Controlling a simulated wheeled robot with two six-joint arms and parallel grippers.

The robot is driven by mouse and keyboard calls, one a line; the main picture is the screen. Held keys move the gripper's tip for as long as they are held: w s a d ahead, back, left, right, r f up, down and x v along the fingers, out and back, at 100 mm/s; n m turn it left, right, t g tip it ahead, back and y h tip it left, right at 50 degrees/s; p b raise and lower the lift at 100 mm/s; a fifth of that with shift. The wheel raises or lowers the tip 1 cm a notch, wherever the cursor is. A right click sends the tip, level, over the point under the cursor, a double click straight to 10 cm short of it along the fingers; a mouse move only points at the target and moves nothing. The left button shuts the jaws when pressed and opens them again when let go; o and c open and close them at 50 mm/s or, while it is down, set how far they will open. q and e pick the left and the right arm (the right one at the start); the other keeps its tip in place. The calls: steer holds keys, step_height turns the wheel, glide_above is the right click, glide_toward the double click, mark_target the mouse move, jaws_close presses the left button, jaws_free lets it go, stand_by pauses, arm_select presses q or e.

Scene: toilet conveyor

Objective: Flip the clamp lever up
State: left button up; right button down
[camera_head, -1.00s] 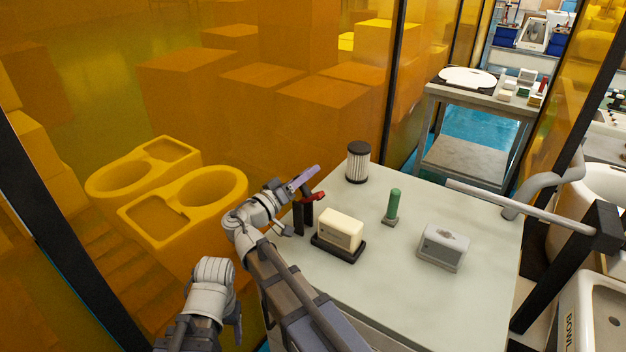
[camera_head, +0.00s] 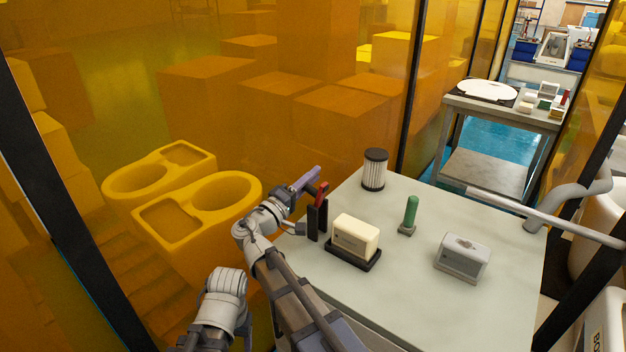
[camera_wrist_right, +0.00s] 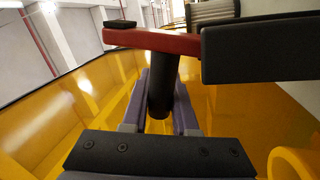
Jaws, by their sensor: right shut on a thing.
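The clamp (camera_head: 317,222) has a dark upright body and a red lever (camera_head: 322,192) at the table's left edge. The lever is tilted steeply upward. My right gripper (camera_head: 306,181), with purple fingers, reaches it from the left. In the right wrist view the fingers (camera_wrist_right: 160,110) lie either side of the black rod (camera_wrist_right: 162,85) under the red lever bar (camera_wrist_right: 165,42), and are shut on the lever. Part of my left arm shows low in the head view; its gripper does not show clearly.
A cream block on a black base (camera_head: 354,240) stands close right of the clamp. A black-and-white cylinder (camera_head: 374,170), a green peg (camera_head: 410,215) and a grey box (camera_head: 461,258) stand on the pale table (camera_head: 420,305). An amber see-through wall (camera_head: 390,135) runs behind.

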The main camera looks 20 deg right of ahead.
stand_by(0.4)
steer(key=c, duration=0.7)
jaws_free()
arm_select(q)
steer(key=shift+f, duration=0.1)
